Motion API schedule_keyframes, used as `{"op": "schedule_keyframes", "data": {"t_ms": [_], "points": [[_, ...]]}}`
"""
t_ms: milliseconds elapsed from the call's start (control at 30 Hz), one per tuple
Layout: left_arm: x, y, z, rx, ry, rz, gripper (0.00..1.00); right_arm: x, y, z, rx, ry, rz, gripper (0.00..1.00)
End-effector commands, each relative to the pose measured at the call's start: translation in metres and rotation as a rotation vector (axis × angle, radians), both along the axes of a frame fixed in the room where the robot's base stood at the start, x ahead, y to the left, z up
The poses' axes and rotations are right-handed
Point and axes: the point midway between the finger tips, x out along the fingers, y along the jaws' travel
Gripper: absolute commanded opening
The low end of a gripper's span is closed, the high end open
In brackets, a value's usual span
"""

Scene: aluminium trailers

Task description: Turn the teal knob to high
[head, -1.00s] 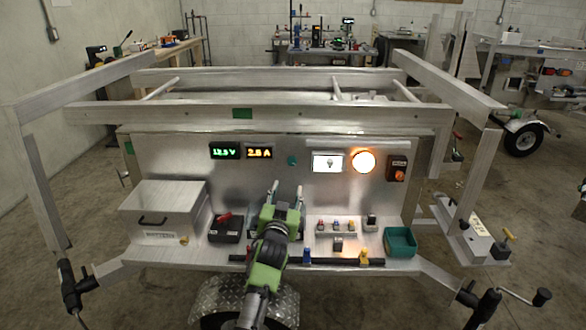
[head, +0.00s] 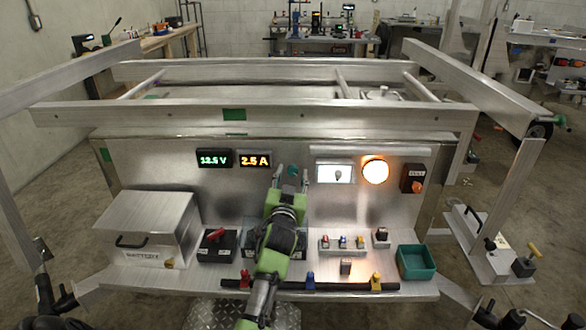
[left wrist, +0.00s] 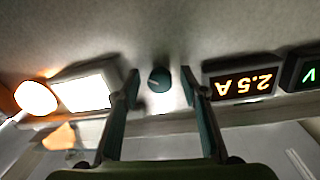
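The teal knob (head: 292,171) is a small round knob on the upright metal panel, between the amber 2.5 A display and a lit white switch plate. It also shows in the left wrist view (left wrist: 159,79), where a pointer mark on it is too small to read clearly. My left gripper (head: 291,173) reaches up from below in front of the panel. In the left wrist view its two fingers (left wrist: 160,92) are spread apart, one on each side of the knob, with a gap on both sides. Its fingers hold nothing. My right gripper does not show in either view.
The displays (head: 254,160) sit left of the knob; the white switch plate (head: 335,172), glowing amber lamp (head: 375,170) and a dark switch box (head: 413,178) sit right. Below, a shelf carries a battery box (head: 148,228), small switches and a teal bin (head: 416,262).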

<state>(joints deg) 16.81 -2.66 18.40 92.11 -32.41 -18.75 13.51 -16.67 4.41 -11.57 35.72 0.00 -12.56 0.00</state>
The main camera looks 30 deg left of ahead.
Motion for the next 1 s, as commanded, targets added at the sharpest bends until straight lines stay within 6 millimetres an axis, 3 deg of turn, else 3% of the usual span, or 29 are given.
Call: {"op": "schedule_keyframes", "data": {"t_ms": [267,433,1000], "points": [[0.000,-0.001,0.000,0.000,0.000,0.000,0.40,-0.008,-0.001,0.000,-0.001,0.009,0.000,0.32],[0.000,0.000,0.000,0.000,0.001,0.000,0.01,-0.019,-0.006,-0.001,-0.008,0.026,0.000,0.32],[0.000,0.001,0.002,0.120,0.075,0.000,0.01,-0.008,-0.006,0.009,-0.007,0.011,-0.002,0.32]]}}
